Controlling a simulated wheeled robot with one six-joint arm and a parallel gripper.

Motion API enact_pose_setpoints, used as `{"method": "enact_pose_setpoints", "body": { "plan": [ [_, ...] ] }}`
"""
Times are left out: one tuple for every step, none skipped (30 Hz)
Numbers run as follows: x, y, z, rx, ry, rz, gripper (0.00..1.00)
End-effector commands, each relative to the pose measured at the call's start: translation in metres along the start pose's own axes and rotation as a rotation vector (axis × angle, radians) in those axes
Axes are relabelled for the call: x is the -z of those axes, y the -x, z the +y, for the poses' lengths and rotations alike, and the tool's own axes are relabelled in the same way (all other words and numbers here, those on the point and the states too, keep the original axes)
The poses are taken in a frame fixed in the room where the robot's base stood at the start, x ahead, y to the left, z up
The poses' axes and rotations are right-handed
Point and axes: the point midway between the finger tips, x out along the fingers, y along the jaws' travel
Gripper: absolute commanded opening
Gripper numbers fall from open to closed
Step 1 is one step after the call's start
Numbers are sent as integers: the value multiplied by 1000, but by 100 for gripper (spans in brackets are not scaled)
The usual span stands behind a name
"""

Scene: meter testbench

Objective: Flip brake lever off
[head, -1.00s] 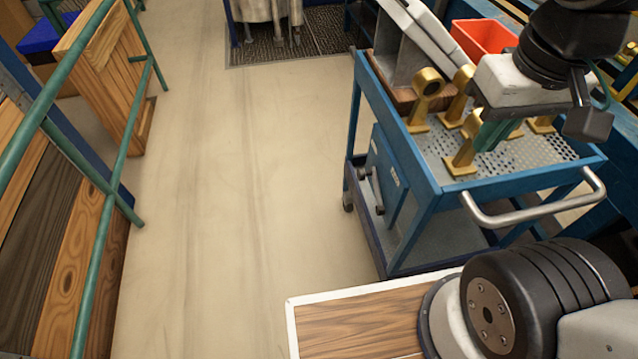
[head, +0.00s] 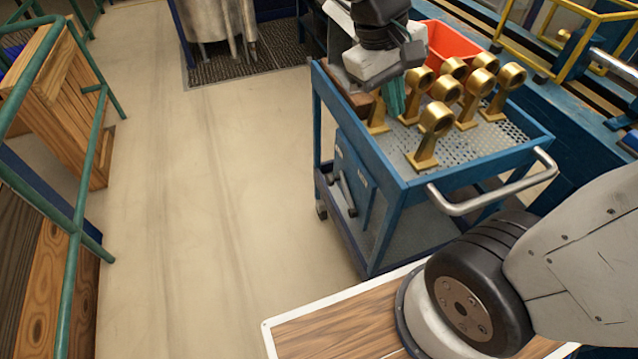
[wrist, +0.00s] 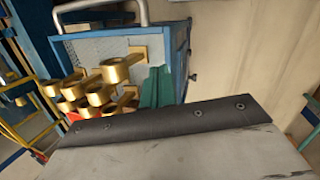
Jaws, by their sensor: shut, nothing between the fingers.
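A blue trolley (head: 408,178) with a perforated grey top stands right of centre in the head view. A grey handle or lever (head: 343,190) sits on the blue panel at its left side; I cannot tell for sure that this is the brake lever, nor its setting. My gripper (head: 392,112) has green fingers and is shut and empty. It points down over the trolley's left part, among the brass pieces, apart from the side handle. In the wrist view its green fingers (wrist: 156,88) show beside the brass pieces, near the trolley's blue edge (wrist: 182,50).
Several brass ring-topped pieces (head: 434,130) stand on the trolley top, close to my gripper. A red bin (head: 450,42) is behind them. A steel push handle (head: 500,190) juts out at the front right. Open floor (head: 220,200) lies left of the trolley; a green railing (head: 90,170) stands farther left.

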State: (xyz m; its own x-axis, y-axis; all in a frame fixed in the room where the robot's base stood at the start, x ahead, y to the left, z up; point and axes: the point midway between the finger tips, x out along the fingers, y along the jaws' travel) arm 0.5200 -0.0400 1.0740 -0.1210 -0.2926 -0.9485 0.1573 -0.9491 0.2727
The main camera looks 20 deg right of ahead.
Motion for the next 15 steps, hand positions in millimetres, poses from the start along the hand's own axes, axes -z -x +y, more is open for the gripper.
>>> {"method": "enact_pose_setpoints", "body": {
  "plan": [
    [18,-7,-4,-43,35,-36,0],
    [28,-10,-5,-69,49,-51,0],
    [41,-15,-7,-104,73,-71,0],
    [51,-19,-9,-130,88,-84,0],
    [61,-23,-12,-158,106,-97,0],
    [75,-30,-16,-194,129,-114,0],
    [85,-35,-19,-222,147,-125,0],
    [95,-40,-23,-249,166,-136,0],
    [108,-48,-29,-286,190,-150,0],
    [118,-54,-33,-313,209,-159,0],
    [127,-61,-38,-342,230,-168,0],
    [140,-70,-45,-379,254,-178,0],
    [149,-77,-51,-408,276,-185,0],
    [158,-85,-57,-436,295,-191,0],
    [170,-95,-66,-473,323,-198,0]
  ]
}}
